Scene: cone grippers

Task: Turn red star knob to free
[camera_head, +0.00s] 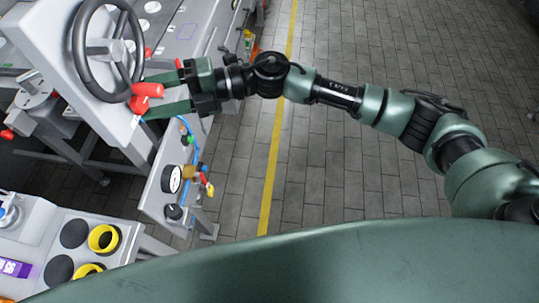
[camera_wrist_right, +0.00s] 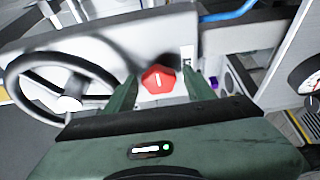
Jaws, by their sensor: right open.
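The red star knob (camera_head: 147,91) sticks out from the side of the light grey panel, just below the black handwheel. In the right wrist view the knob (camera_wrist_right: 158,79) faces me with a white line on its front. My right gripper (camera_head: 167,92) is open, its green fingers pointing at the knob. In the right wrist view the fingertips of this gripper (camera_wrist_right: 158,84) stand on either side of the knob, with gaps visible. I cannot tell how deep the knob is between them. My left gripper is not in view.
The black handwheel (camera_head: 84,62) stands close to the knob, and it also fills the left of the wrist view (camera_wrist_right: 25,73). A panel with a round gauge (camera_head: 171,179) and small valves (camera_head: 206,186) lies below. A console with yellow rings (camera_head: 103,238) is at lower left. The tiled floor is open.

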